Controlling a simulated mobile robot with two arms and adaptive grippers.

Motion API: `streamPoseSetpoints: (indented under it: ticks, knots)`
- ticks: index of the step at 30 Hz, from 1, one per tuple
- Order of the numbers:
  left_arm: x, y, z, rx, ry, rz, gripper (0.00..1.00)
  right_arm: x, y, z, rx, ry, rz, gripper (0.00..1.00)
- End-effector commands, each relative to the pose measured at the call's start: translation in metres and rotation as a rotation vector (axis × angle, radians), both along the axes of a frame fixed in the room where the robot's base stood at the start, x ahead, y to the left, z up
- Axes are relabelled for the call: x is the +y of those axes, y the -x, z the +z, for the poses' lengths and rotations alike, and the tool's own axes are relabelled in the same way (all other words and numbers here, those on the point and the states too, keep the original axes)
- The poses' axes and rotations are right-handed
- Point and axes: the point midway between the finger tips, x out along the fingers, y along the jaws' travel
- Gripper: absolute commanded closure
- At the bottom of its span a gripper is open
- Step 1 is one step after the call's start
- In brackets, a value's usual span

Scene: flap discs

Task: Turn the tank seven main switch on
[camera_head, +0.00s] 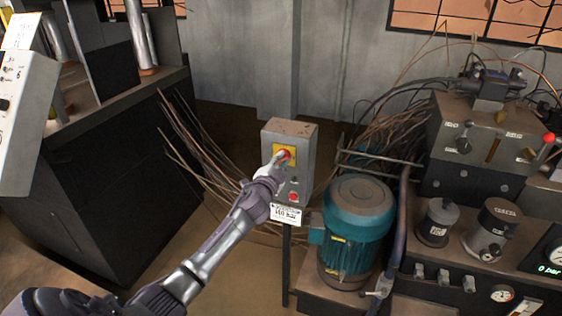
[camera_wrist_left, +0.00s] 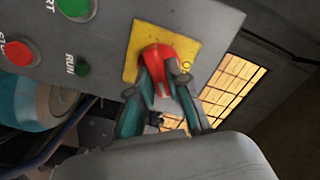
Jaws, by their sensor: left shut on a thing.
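The main switch is a red rotary knob (camera_wrist_left: 158,58) on a yellow plate (camera_wrist_left: 190,42), set in the upper part of a grey control box (camera_head: 305,160) on a post. In the head view the red knob (camera_head: 285,153) shows just past my fingers. My left gripper (camera_wrist_left: 160,85) is shut on the red knob, with one finger on each side of it. In the head view my left gripper (camera_head: 275,164) reaches the box front from the lower left. The knob's exact angle is partly hidden by the fingers. My right gripper is not seen.
Below the switch, the box carries a red stop button (camera_wrist_left: 18,54), a green start button (camera_wrist_left: 74,6) and a run lamp (camera_wrist_left: 82,69). A teal motor (camera_head: 355,225) stands right of the post. Loose cables (camera_head: 375,150) lie behind. A dark machine (camera_head: 110,170) stands left.

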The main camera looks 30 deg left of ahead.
Motion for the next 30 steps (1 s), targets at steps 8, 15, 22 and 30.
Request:
streamPoseSetpoints:
  ticks: [8,15,22,30]
  knots:
    - [-0.0007,-0.0002,-0.0017,0.062,-0.253,-0.001,1.00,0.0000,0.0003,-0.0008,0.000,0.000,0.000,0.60]
    - [-0.0010,-0.0002,-0.0027,0.105,-0.434,0.000,1.00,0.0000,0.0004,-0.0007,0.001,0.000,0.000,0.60]
    - [-0.0010,-0.0002,-0.0035,0.134,-0.552,0.000,1.00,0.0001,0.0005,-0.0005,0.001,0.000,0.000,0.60]
    - [-0.0013,-0.0002,-0.0040,0.149,-0.612,-0.001,1.00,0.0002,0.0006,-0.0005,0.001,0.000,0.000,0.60]
